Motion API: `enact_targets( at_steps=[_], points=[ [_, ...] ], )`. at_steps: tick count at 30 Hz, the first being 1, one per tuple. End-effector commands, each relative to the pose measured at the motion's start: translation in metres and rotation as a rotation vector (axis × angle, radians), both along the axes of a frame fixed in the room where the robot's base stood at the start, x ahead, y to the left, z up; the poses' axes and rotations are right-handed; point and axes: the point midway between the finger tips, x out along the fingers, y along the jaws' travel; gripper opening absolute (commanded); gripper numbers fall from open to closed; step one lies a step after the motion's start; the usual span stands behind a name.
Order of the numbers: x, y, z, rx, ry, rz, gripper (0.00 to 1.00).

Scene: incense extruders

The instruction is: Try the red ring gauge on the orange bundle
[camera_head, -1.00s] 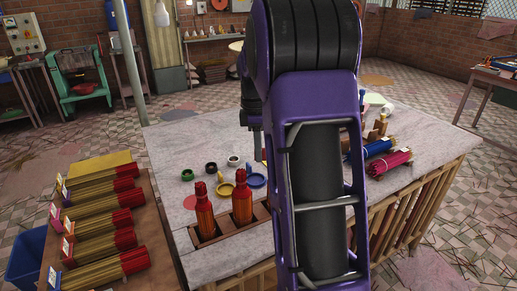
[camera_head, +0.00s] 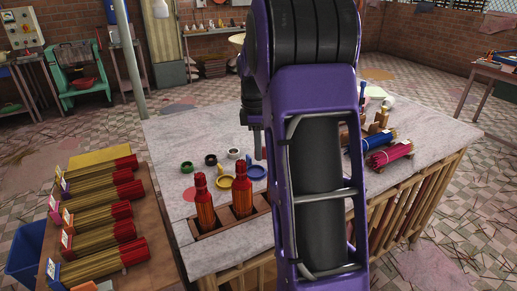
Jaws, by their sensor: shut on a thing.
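My gripper (camera_head: 257,145) shows only in part, pointing down above the table behind the bundles. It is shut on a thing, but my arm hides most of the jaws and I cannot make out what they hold. I see no red ring gauge. A yellow ring (camera_head: 224,183) and a blue ring (camera_head: 260,173) lie on the table behind the bundles.
Green (camera_head: 186,167), black (camera_head: 210,160) and white (camera_head: 234,153) small rings lie farther back. Blue (camera_head: 380,142) and pink (camera_head: 390,154) bundles lie at the right. A side bench (camera_head: 155,240) with several red-and-yellow bundles stands left. My arm covers the middle.

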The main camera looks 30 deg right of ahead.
Motion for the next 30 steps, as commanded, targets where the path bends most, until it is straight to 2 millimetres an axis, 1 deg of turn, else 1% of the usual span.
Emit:
enact_targets(
  at_steps=[11, 30],
  points=[
    [0.000, 0.000, 0.000, 0.000, 0.000, 0.000, 0.00],
    [0.000, 0.000, -0.016, 0.000, 0.000, 0.000, 0.00]
  ],
)
